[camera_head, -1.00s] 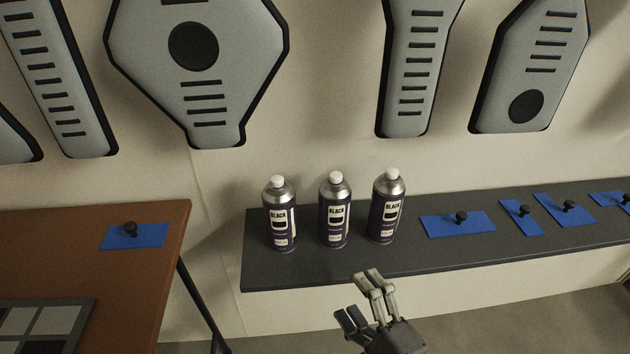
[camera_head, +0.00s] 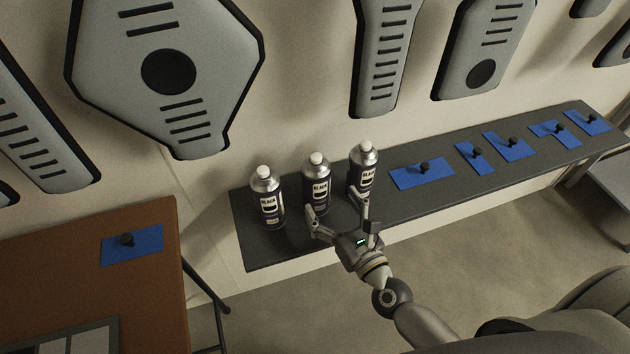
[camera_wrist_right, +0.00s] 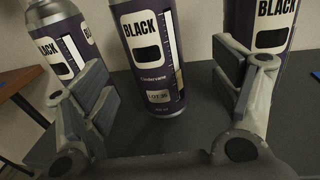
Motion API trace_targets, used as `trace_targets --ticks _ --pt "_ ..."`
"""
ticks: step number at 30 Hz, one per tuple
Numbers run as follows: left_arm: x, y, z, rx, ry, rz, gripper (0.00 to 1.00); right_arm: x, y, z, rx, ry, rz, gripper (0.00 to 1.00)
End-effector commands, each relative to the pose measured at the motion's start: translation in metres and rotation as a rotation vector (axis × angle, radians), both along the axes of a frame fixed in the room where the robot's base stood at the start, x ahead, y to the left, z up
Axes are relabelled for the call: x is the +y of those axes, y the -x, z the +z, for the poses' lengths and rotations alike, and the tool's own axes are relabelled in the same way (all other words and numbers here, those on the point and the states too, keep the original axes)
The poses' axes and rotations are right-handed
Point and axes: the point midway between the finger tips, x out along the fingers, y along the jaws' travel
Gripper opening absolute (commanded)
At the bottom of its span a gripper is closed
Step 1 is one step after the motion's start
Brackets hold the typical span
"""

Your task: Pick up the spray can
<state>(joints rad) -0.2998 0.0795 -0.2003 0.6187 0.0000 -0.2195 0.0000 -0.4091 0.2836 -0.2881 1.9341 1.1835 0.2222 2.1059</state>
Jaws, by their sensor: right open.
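Three dark purple spray cans with white caps and BLACK labels stand upright in a row on the dark shelf (camera_head: 300,248): the left can (camera_head: 267,200), the middle can (camera_head: 316,188) and the right can (camera_head: 362,172). My right gripper (camera_head: 338,212) is open at the front of the row. In the right wrist view, the middle can (camera_wrist_right: 150,50) stands between and beyond the spread fingers (camera_wrist_right: 165,100). The left can (camera_wrist_right: 62,45) is behind the left finger, and the right can (camera_wrist_right: 272,25) is behind the right finger. My left gripper is out of view.
Blue mats (camera_head: 422,173) with small black knobs lie along the shelf to the right. A brown table (camera_head: 150,290) with another blue mat (camera_head: 132,244) stands at the left. Grey panels (camera_head: 170,110) hang on the wall above.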

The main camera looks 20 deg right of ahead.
Motion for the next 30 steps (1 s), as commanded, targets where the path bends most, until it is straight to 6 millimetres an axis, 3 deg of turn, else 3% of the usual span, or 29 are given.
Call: trace_targets --ticks 7,15,25,30 --pt "0.0 0.0 0.006 -0.001 0.0 0.0 0.46 0.005 -0.019 0.001 0.0 0.001 0.001 0.83" --pt "0.0 -0.001 0.015 0.0 0.0 0.0 0.46 0.015 -0.054 -0.001 -0.001 0.002 0.001 0.83" --pt "0.0 -0.001 0.016 -0.001 0.0 0.0 0.46 0.017 -0.061 -0.003 -0.001 0.003 0.002 0.83" --pt "0.0 -0.001 0.016 -0.001 0.0 0.0 0.46 0.017 -0.061 -0.003 -0.001 0.003 0.002 0.63"
